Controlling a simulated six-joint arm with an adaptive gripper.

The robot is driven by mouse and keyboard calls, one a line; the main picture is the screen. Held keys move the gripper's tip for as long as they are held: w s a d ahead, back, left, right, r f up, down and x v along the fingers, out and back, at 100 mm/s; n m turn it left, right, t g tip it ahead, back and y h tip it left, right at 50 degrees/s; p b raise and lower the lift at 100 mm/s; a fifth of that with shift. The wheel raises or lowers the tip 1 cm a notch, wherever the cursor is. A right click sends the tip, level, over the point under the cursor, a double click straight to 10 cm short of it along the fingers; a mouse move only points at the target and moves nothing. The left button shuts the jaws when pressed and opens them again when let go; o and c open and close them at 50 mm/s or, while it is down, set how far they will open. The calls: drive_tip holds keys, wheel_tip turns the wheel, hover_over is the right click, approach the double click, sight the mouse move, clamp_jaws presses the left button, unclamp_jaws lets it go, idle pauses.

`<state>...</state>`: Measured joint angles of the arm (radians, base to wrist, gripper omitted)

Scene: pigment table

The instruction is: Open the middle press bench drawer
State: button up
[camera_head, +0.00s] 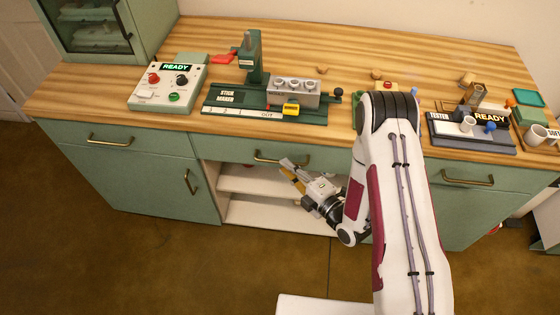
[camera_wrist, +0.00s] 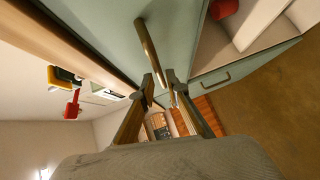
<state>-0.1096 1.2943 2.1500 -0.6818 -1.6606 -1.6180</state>
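The middle press bench drawer (camera_head: 228,148) has a green front and looks closed, flush with the bench. Its brass bar handle (camera_head: 262,158) shows in the head view, its right part by my gripper. My gripper (camera_head: 284,164) is at the right part of this handle, in front of the drawer. In the wrist view the handle (camera_wrist: 148,42) runs down toward the gap between my fingertips (camera_wrist: 161,80). The fingers are apart, with the handle's near end between or just ahead of them. Whether they touch it cannot be told.
Open shelves (camera_head: 250,180) lie below the drawer. Green drawers with brass handles flank it at left (camera_head: 110,140) and right (camera_head: 467,178). The wooden worktop (camera_head: 330,55) above carries the stick maker (camera_head: 262,98), a control box (camera_head: 168,88) and a tester (camera_head: 470,130).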

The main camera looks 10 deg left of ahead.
drive_tip(key=shift+x, duration=2.05)
clamp_jaws()
